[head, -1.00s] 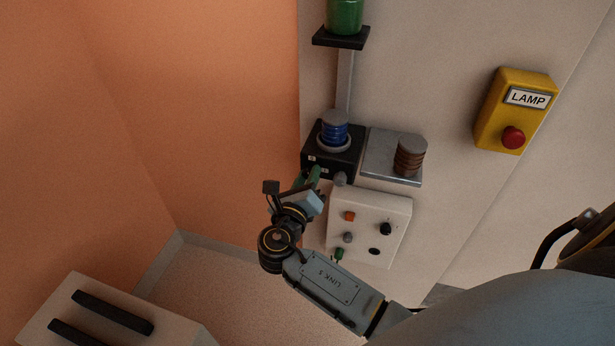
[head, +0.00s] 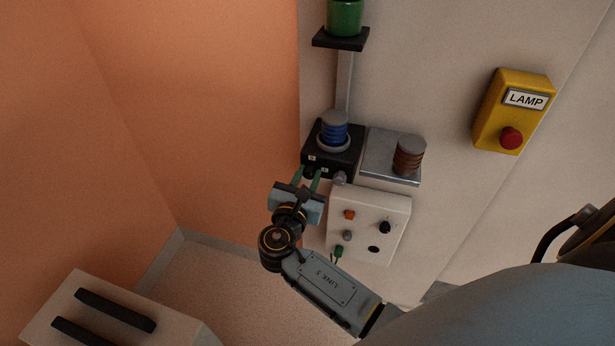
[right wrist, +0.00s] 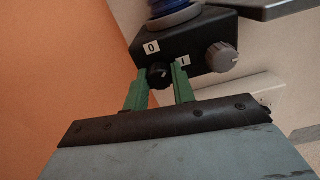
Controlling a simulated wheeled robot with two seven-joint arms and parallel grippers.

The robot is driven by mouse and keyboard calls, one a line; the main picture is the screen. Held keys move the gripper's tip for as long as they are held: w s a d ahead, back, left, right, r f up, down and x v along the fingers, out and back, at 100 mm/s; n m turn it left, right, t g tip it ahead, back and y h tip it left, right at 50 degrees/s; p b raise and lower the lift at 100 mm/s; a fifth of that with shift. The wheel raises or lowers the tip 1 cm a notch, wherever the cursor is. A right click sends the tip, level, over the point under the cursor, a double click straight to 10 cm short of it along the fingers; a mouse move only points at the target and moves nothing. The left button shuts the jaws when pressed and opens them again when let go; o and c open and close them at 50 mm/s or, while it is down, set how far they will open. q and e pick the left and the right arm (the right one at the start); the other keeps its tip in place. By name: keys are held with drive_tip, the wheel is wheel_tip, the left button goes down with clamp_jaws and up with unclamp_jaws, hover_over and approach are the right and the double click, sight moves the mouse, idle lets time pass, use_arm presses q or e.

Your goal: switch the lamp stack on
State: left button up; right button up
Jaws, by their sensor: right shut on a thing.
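The lamp stack's blue lamp (head: 334,132) stands on a black box (head: 345,163) fixed to the wall. In the right wrist view the box face (right wrist: 196,50) carries labels 0 (right wrist: 151,48) and 1 (right wrist: 182,62), with a black knob (right wrist: 159,77) below them. My right gripper (head: 308,175) is shut on this knob, a green finger on each side. I cannot tell for sure where the knob points. A grey knob (right wrist: 221,57) sits to the right on the same box, outside the fingers. My left gripper is not in view.
A metal shelf with a brown ribbed stack (head: 409,155) is right of the box. A white panel (head: 370,205) with several knobs is below. A yellow LAMP box (head: 508,115) with a red button is at right. A green cylinder (head: 345,15) stands above.

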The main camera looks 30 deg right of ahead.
drive_tip(key=m+b, duration=0.1)
drive_tip(key=m, duration=0.3)
drive_tip(key=shift+f+m, duration=0.1)
drive_tip(key=shift+m, duration=0.2)
drive_tip(key=m+b, duration=0.2)
drive_tip(key=m, duration=0.2)
drive_tip(key=shift+m+b, duration=0.3)
drive_tip(key=o, duration=1)
drive_tip(key=v, duration=1.3)
drive_tip(key=shift+s+a, duration=0.1)
drive_tip(key=shift+a, duration=0.1)
